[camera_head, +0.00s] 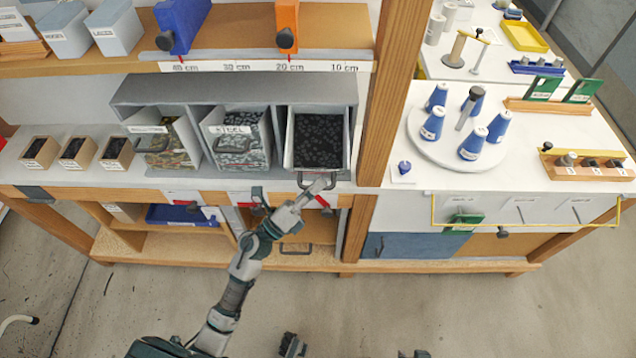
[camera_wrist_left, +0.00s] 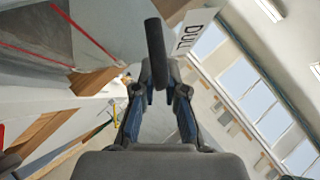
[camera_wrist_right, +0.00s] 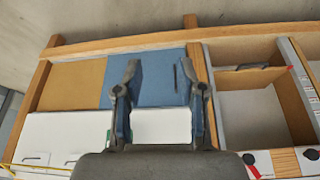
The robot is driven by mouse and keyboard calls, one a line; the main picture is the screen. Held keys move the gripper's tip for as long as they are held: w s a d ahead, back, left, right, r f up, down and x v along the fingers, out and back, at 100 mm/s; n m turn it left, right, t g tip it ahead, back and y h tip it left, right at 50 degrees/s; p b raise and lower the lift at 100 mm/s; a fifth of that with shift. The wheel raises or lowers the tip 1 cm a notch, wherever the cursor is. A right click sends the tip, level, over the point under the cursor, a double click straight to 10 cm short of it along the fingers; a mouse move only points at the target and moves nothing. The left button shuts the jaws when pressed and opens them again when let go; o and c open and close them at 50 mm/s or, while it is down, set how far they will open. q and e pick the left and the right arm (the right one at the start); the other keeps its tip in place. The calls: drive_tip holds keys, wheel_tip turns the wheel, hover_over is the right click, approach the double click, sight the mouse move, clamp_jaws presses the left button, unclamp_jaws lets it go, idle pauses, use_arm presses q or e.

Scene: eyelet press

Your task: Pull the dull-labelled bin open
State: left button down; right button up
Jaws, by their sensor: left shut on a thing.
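The dull-labelled bin (camera_head: 320,168) is the rightmost in the grey bin housing (camera_head: 235,92). It is grey, and dark small pieces inside it show from above. Its label reads DULL (camera_wrist_left: 188,37) in the left wrist view. My left gripper (camera_head: 314,186) is at the front of this bin, shut on its dark handle (camera_wrist_left: 155,45). The label is beside the handle in that view; in the head view the gripper area is small and partly covers the handle. My right gripper (camera_wrist_right: 160,72) is open and empty, with the blue and brown lower panels beyond it.
Left of it stand the STEEL bin (camera_head: 238,150) and another bin (camera_head: 163,148) with patterned contents. A wooden post (camera_head: 378,110) rises close on the right. A shelf with a centimetre scale (camera_head: 265,67) runs above. The floor (camera_head: 440,310) in front is mostly clear.

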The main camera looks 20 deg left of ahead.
use_arm(q)
drive_tip(key=shift+s+f+m+h+b, duration=0.15)
drive_tip(key=shift+f+m+h+b, duration=0.15)
drive_tip(key=shift+f+b, duration=0.3)
drive_tip(key=shift+r, duration=0.15)
use_arm(e)
drive_tip(key=w+a+r+t+y, duration=0.1)
drive_tip(key=w+a+r+t, duration=0.1)
drive_tip(key=w+t, duration=0.2)
drive_tip(key=shift+w+a, duration=0.3)
drive_tip(key=shift+w, duration=1.35)
use_arm(q)
drive_tip(key=c, duration=1.3)
unclamp_jaws()
drive_tip(key=shift+o, duration=0.5)
use_arm(e)
drive_tip(key=shift+w, duration=0.1)
use_arm(q)
drive_tip(key=v, duration=1.2)
